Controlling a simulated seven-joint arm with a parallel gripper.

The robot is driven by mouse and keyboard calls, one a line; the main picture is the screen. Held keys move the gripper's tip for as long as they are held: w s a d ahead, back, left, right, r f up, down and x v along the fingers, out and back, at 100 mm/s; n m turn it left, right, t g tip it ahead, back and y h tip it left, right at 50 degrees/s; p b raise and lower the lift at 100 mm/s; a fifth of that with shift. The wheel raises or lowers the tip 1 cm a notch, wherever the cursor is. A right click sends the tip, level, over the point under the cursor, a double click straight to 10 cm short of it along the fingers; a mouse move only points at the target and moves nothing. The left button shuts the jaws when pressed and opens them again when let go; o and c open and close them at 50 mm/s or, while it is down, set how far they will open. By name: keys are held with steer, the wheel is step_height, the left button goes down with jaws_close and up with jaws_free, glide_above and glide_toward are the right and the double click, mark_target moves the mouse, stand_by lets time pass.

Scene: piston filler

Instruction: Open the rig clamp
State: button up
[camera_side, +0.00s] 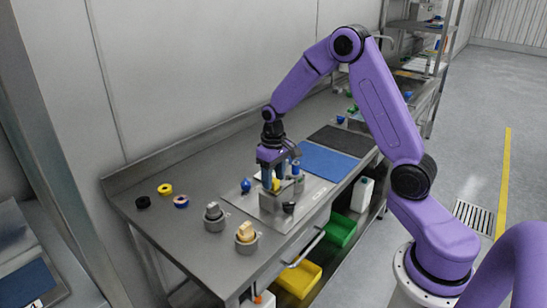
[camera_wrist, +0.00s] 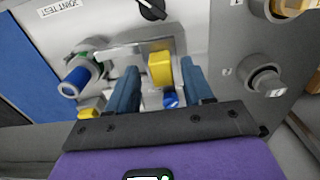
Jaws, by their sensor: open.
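The test rig (camera_side: 270,203) is a grey metal block on a light plate on the bench. A yellow grip (camera_wrist: 160,68), which looks like the handle of the rig clamp, stands on it and also shows in the side view (camera_side: 276,184). My gripper (camera_wrist: 159,72) is open, with one blue finger on each side of the yellow grip. I cannot tell whether the fingers touch it. In the side view my gripper (camera_side: 271,168) points down over the rig and partly hides it. A blue part (camera_wrist: 171,99) shows between the fingers.
A blue-ended cylinder (camera_wrist: 75,82) lies left of the fingers. A black knob (camera_wrist: 152,9) is on the rig's front. Two cups with fittings (camera_side: 214,213) (camera_side: 246,236) and several tape-like rings (camera_side: 165,189) sit on the left bench. A blue mat (camera_side: 326,162) lies beyond.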

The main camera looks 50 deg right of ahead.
mark_target(274, 179)
step_height(274, 179, up, 17)
stand_by(0.4)
stand_by(0.4)
steer(key=s+a+f+n, duration=0.2)
steer(key=s+a+n, duration=0.4)
steer(key=s+a, duration=0.65)
steer(key=s+f+n, duration=0.2)
steer(key=s+n, duration=0.1)
steer(key=s, duration=0.6)
steer(key=s+f+n, duration=0.2)
steer(key=s+n, duration=0.1)
steer(key=s, duration=0.6)
steer(key=shift+a+f+n, duration=0.15)
steer(key=shift+a+n, duration=0.05)
steer(key=shift+n, duration=0.1)
